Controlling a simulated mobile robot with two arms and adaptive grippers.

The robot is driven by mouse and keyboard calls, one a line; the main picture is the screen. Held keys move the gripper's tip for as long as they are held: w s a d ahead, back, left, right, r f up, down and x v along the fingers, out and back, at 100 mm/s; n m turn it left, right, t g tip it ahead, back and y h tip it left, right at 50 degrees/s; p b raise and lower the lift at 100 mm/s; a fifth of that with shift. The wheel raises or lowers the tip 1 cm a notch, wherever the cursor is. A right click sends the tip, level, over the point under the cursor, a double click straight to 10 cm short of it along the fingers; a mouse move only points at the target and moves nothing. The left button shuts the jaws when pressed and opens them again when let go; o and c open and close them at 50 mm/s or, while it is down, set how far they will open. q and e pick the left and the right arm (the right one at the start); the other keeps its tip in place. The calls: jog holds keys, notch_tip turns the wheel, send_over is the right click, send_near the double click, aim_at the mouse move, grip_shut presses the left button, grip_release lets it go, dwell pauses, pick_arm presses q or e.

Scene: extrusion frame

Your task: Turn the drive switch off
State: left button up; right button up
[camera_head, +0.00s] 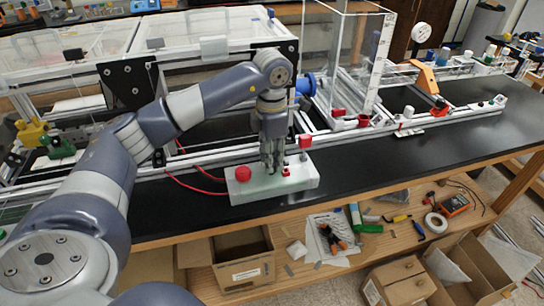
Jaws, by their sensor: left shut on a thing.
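A pale green-white control box (262,193) sits at the front edge of the black bench, with a round red button (242,172) on its left part. A small red piece (286,171) shows on top, just right of the fingertips. My left gripper (271,166) points down at the top of the box, between the red button and that piece. It is shut on what appears to be the drive switch, mostly hidden by the fingers, so its position cannot be told. My right gripper is not in view.
The extrusion frame (210,155) runs close behind the box, with a clear upright panel (345,60). A red-topped post (305,142) stands just behind the box. Red cables (195,187) run in from the left. The black bench top (400,155) is mostly clear at right.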

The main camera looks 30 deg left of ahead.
pick_arm(q)
jog(key=o, duration=1)
jog(key=shift+o, duration=0.2)
jog(key=shift+r, duration=0.15)
notch_tip(320, 180, up, 12)
